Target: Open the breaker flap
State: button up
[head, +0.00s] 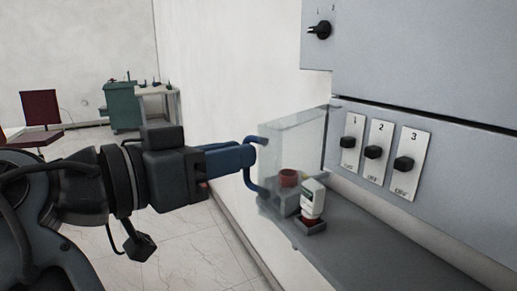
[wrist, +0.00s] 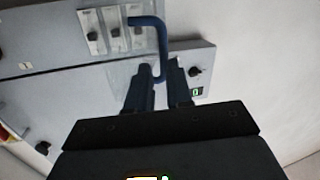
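A clear flap (head: 292,140) stands upright at the cabinet's left end, above a grey ledge. A blue U-shaped handle (head: 251,181) is on its left side. In the wrist view the handle (wrist: 163,45) runs down between my fingertips. My gripper (head: 246,156) reaches in from the left, with its fingers level with the handle's long bar and hiding part of it. In the wrist view my gripper (wrist: 159,70) has one finger on each side of the bar. The gaps are too small to tell whether the fingers press on it.
Three numbered black knobs (head: 373,152) are on the grey cabinet (head: 440,60). A white wall (head: 230,90) runs behind; open tiled floor (head: 150,240) lies left.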

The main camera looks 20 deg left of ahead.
jog(key=shift+s+a+f, duration=0.1)
jog(key=shift+s+a, duration=0.05)
jog(key=shift+s, duration=0.55)
jog(key=shift+a, duration=0.1)
jog(key=shift+c, duration=0.3)
